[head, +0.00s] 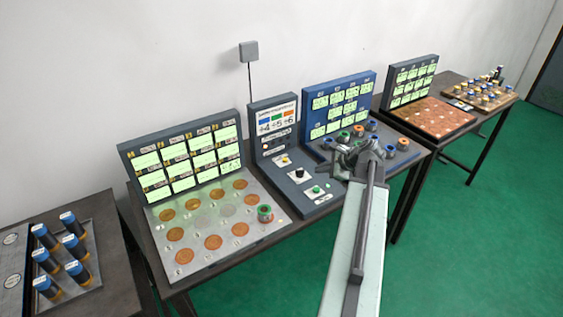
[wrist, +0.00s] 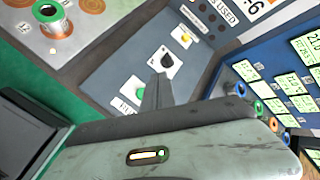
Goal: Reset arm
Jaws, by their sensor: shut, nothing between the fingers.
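My gripper (head: 342,152) is in the air at the end of my raised arm, in front of the control panel and the blue station in the head view. Its dark fingers show together in the wrist view (wrist: 157,92), with nothing between them. In that view they overlap the control panel (wrist: 125,75), near its black knob (wrist: 166,61) and green button. I cannot tell the height of the fingers above the panel.
The panel (head: 275,165) stands between a grey station (head: 165,255) with orange discs and one green-topped cylinder (head: 265,213), and a blue station (head: 338,83) with several cylinders. A tray of blue-capped cylinders (head: 73,246) is at left. Green floor lies right.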

